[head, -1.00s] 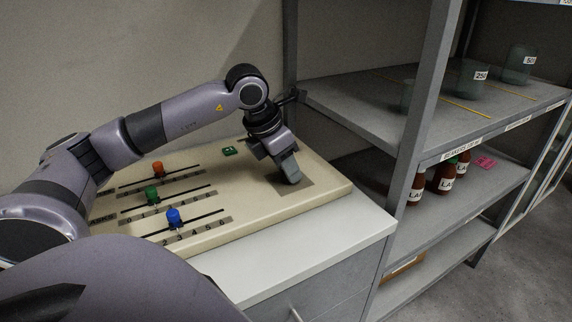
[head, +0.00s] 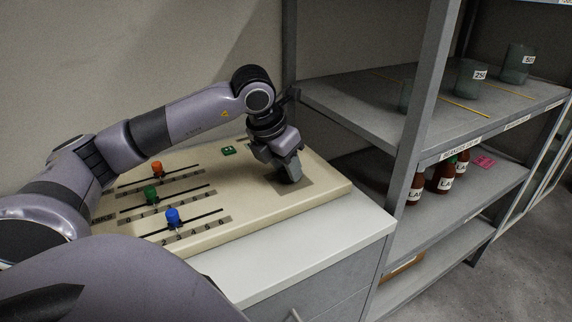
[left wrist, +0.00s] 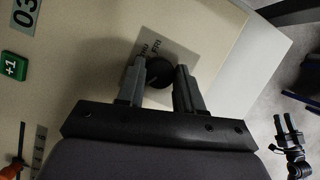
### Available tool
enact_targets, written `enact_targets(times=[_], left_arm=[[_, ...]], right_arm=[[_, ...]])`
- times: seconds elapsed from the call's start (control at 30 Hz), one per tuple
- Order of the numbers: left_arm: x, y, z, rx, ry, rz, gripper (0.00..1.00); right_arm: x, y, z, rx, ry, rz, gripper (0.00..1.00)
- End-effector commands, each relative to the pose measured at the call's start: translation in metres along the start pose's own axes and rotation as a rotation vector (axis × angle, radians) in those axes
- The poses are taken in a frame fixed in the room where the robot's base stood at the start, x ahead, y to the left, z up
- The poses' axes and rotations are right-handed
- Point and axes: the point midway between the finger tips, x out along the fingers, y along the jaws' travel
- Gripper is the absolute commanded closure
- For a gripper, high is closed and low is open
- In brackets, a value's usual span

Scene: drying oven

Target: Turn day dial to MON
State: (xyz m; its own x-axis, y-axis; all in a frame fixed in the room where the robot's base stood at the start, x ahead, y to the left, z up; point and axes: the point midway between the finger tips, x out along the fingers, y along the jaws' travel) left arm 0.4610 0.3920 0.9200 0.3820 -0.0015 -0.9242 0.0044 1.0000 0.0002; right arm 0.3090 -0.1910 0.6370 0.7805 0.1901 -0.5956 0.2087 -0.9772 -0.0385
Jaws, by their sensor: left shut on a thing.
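The day dial is a round black knob (left wrist: 158,72) on a grey label plate (head: 303,184) at the right end of the cream panel (head: 325,187). In the left wrist view, letters that look like THU and FRI show on the plate beside the knob; the other day names are hidden. My left gripper (head: 289,178) points down over the plate. Its two fingers (left wrist: 164,82) sit on either side of the knob and are shut on it. The knob's pointer cannot be made out. My right gripper (left wrist: 284,122) shows at the wrist view's right edge, fingers apart and empty.
Orange (head: 157,168), green (head: 152,194) and blue (head: 173,216) sliders sit on the panel's left part. A grey shelf rack (head: 410,150) with beakers and brown bottles stands close on the right.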

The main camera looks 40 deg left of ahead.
Motion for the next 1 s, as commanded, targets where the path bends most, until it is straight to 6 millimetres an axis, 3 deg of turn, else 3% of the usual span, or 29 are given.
enact_targets(times=[0.03,0.07,0.1,0.13,0.47,0.8,1.0], left_arm=[[-0.001,0.0,0.001,-0.002,-0.003,0.001,0.94],[-0.001,0.0,0.001,-0.002,-0.003,0.001,0.58],[-0.001,0.0,0.001,-0.002,-0.003,0.001,0.45],[-0.001,0.0,0.001,-0.002,-0.003,0.001,0.39],[-0.003,0.0,0.001,0.0,-0.002,0.0,0.39],[-0.054,0.0,0.002,0.0,-0.007,0.001,0.39],[-0.071,0.0,0.001,-0.001,-0.003,0.001,0.39]], right_arm=[[0.0,0.0,0.0,0.0,0.0,0.0,0.52],[0.0,0.0,0.0,0.0,0.0,0.0,0.52],[0.0,0.0,0.0,0.0,0.0,0.0,0.52],[0.0,0.0,0.0,0.0,0.0,0.0,0.52],[0.0,0.001,0.0,-0.004,-0.001,0.0,0.52],[-0.002,0.003,0.0,-0.013,-0.003,0.001,0.52],[-0.002,0.003,0.0,-0.014,-0.002,0.002,0.52]])
